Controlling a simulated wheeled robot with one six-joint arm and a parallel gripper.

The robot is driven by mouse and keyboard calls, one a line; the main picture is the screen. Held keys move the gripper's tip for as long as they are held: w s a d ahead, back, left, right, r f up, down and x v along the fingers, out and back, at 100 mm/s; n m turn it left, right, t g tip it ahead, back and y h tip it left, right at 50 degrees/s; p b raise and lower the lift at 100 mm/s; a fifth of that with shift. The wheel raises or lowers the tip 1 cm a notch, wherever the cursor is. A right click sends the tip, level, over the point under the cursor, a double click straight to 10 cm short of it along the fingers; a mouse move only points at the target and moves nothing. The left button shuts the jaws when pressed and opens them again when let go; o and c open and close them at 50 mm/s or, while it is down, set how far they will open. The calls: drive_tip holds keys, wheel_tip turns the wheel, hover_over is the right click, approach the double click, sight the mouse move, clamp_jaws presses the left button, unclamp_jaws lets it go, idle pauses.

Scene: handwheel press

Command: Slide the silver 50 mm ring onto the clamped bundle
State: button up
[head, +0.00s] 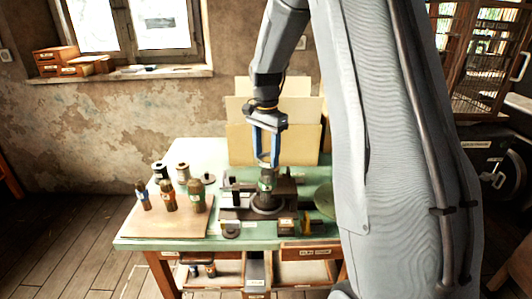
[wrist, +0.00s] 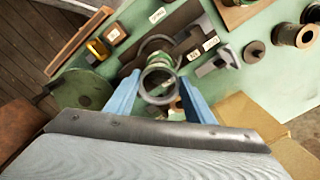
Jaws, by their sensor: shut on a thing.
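My gripper (head: 265,160) points down over the clamp on the green table, its blue fingers shut. In the wrist view, my gripper (wrist: 158,96) holds the silver ring (wrist: 145,86) between the fingertips, with its opening facing the camera. The clamped bundle (head: 266,184) stands upright in the dark clamp (head: 268,206), directly below the fingers. In the wrist view, green and brownish parts show through and just behind the ring. I cannot tell whether the ring is just above the bundle's top or around it.
Beige panels (head: 276,140) stand behind the clamp. A green round part (head: 324,198) sits to its right.

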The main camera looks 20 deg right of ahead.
sight(267, 172)
drive_tip(key=shift+f+b, duration=1.3)
drive_tip(key=shift+f, duration=1.15)
drive_tip(key=o, duration=1.1)
wheel_tip(267, 172, up, 8)
drive_tip(key=b, duration=0.2)
drive_tip(key=shift+f, duration=0.1)
